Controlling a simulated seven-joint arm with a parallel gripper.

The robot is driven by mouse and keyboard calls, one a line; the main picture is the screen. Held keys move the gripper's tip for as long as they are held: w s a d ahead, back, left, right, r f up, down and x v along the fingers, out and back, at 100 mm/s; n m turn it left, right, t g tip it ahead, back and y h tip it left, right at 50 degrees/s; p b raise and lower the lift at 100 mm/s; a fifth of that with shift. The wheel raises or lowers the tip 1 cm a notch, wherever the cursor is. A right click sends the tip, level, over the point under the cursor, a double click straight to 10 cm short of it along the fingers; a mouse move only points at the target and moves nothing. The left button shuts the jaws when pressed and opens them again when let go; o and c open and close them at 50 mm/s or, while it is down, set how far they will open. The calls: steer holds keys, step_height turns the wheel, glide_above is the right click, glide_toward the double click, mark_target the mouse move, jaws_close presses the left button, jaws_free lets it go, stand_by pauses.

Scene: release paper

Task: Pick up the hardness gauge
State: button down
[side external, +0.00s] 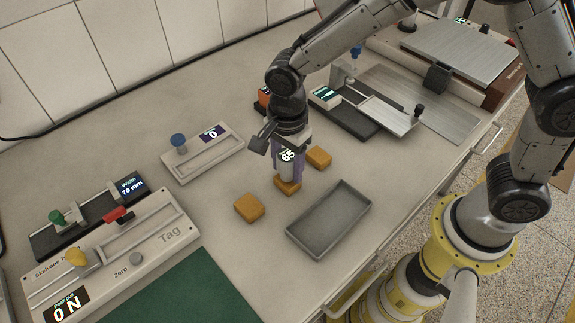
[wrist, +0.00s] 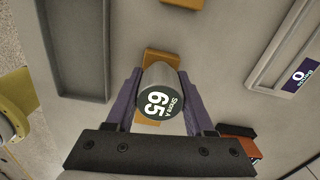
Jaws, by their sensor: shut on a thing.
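An orange block (side external: 287,187) lies directly below the gauge. I cannot tell whether the gauge touches that block. The gauge looks upright. The fingers hide part of its sides.
More orange blocks lie at the front left (side external: 249,208) and back right (side external: 318,156). An empty grey tray (side external: 357,233) is to the right. A green mat (side external: 180,290) lies in front.

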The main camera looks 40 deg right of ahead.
steer(key=shift+r, duration=0.5)
steer(key=s+d+r, duration=0.7)
steer(key=s+r, duration=0.4)
steer(key=s, duration=0.1)
steer(key=shift+r, duration=0.2)
steer(key=shift+s, duration=0.1)
